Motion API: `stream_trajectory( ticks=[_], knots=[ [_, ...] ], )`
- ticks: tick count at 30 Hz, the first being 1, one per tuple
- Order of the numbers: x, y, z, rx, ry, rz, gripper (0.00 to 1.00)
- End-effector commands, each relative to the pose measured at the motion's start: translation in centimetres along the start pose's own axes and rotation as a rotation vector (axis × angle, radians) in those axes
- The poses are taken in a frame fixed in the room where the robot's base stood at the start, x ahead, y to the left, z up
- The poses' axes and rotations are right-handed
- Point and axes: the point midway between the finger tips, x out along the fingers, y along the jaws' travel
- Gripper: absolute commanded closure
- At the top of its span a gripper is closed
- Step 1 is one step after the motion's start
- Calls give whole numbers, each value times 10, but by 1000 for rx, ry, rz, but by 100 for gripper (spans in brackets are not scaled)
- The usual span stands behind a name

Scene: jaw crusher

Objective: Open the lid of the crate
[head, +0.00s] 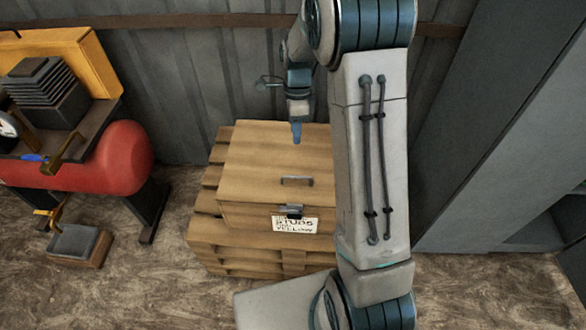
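The wooden crate (245,190) sits on a wooden pallet base in the middle of the head view, against the wall. Its lid (255,160) lies flat and closed. A dark handle (297,180) is on the lid near its front edge. A dark latch (291,210) is at the front, above a white label (294,225) reading "STUDS" and "YELLOW". My gripper (296,138) points down over the back part of the lid, apart from the handle. Its fingers overlap in this view, so I cannot tell whether they are open. My arm hides the crate's right side.
A red tank (125,160) with a yellow housing (75,55) stands at the left. A small block with a brass handle (80,243) is on the floor. A grey cabinet (490,120) stands at the right.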

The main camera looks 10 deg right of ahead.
Motion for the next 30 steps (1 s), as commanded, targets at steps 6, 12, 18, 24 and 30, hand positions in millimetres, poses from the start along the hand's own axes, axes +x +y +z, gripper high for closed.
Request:
stream_trajectory(
  ticks=[6,12,18,24,30],
  knots=[
    [25,-17,0,145,3,33,68],
    [46,-17,0,159,4,38,68],
    [89,-15,0,157,5,41,68],
    [129,-14,0,157,4,39,68],
    [155,-13,0,155,4,36,68]
  ],
)
